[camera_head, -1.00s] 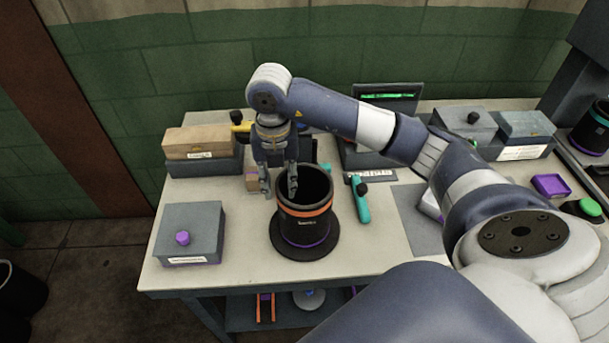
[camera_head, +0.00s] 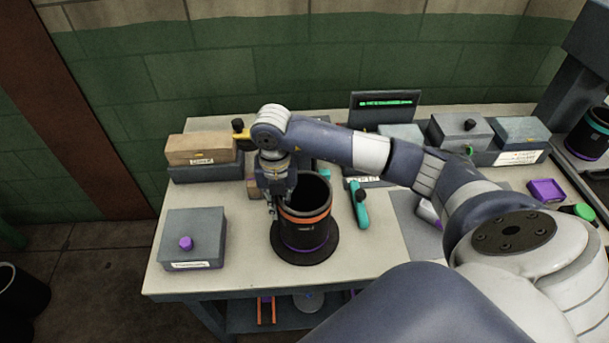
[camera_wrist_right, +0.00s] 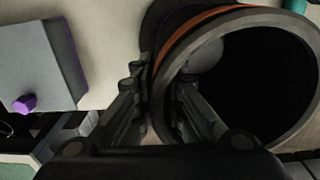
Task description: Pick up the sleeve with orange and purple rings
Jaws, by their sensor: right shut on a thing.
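The black sleeve with an orange ring near its top and a purple ring near its base (camera_head: 307,227) stands upright on a round black base (camera_head: 290,255) on the table. My right gripper (camera_head: 276,206) points down at the sleeve's left rim. In the right wrist view one finger is outside the sleeve wall and one is inside its mouth, and the gripper (camera_wrist_right: 160,105) is shut on the wall. The orange ring (camera_wrist_right: 190,35) shows there beside the outer finger. The inner fingertip is partly hidden in the head view. My left gripper is not in view.
A grey box with a purple knob (camera_head: 190,238) stands at the table's front left. A teal-handled tool (camera_head: 360,205) lies right of the sleeve. Boxes (camera_head: 203,148) and a screen (camera_head: 385,106) line the back. Another black sleeve (camera_head: 590,133) stands far right.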

